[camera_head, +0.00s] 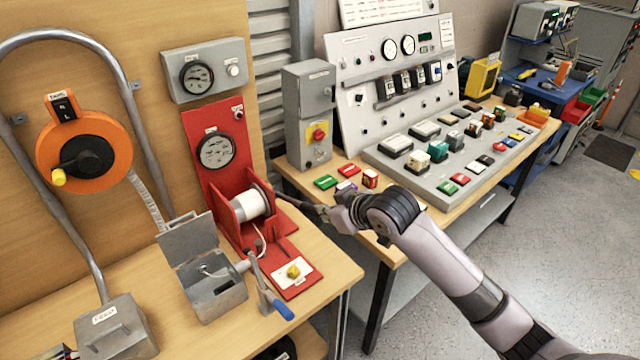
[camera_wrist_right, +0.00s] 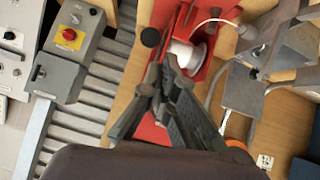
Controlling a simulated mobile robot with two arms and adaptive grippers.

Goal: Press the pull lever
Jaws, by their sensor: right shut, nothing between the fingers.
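A metal lever with a blue grip (camera_head: 275,299) stands beside the open grey box (camera_head: 214,292) on the wooden bench. It looks like the pull lever, though no readable label confirms this. A red stand (camera_head: 237,228) with a white spool (camera_head: 251,205) is behind it. My right gripper (camera_head: 290,199) is shut and empty, its fingertips just right of the spool and apart from the blue-gripped lever. In the right wrist view the closed fingers (camera_wrist_right: 167,62) point toward the white spool (camera_wrist_right: 186,54), beside a round black knob (camera_wrist_right: 151,37). Contact with the knob cannot be told. My left gripper is not in view.
An orange reel (camera_head: 83,152) is on the wooden back panel. A grey box with a red-and-yellow switch (camera_head: 318,134) stands behind my right gripper. A sloped control panel (camera_head: 450,155) with several coloured blocks fills the right table. A gap separates the two tables.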

